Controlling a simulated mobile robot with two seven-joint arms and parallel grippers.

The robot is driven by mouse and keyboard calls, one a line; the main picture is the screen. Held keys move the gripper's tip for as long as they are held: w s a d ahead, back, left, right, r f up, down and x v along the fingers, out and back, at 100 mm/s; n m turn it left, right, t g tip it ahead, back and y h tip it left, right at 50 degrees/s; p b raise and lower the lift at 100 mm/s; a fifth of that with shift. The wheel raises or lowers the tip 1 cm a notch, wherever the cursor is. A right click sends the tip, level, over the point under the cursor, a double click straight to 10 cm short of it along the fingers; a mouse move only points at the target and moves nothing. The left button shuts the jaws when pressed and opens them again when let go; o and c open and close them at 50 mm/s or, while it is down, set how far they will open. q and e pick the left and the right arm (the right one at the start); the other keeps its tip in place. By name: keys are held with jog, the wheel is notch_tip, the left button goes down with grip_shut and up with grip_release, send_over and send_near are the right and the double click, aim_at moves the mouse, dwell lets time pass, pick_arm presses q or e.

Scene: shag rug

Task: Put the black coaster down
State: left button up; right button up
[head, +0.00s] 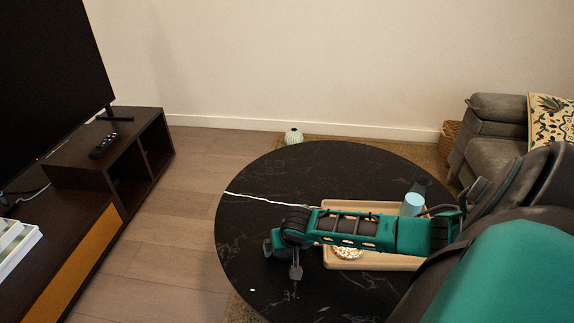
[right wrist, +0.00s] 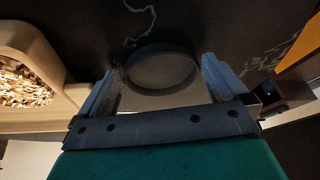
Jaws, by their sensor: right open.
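The black coaster (right wrist: 162,68) shows in the right wrist view as a dark round disc with a thin raised rim. It appears to lie flat on the black marbled tabletop (head: 258,205). My right gripper (right wrist: 160,76) is open, with one finger on each side of the coaster; I cannot tell whether either finger touches it. In the head view my right gripper (head: 282,262) points down over the front left of the round table, and the coaster cannot be made out against the dark top. My left gripper is not in view.
A wooden tray (head: 385,262) stands under my right forearm, with a light blue cup (head: 412,204) and a bowl of speckled bits (head: 347,253). The back of the tabletop is clear. A TV stand (head: 85,180) is at left.

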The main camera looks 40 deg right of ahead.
jog(key=p+v, duration=0.6)
jog(key=v, duration=0.6)
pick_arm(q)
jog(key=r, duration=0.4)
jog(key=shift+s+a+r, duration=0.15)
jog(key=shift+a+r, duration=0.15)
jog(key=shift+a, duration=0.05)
pick_arm(e)
jog(key=s+a+r+n+t+y, duration=0.2)
jog(key=a+n+t, duration=0.1)
jog(key=a, duration=0.7)
jog(key=s+a+r+n+t+y, duration=0.2)
jog(key=a+n, duration=0.3)
jog(key=a, duration=0.5)
jog(key=shift+s+a+r+n+t+y, duration=0.2)
jog(key=shift+s+a+n+t+y, duration=0.15)
jog(key=shift+s+t, duration=0.35)
jog(key=shift+w, duration=0.1)
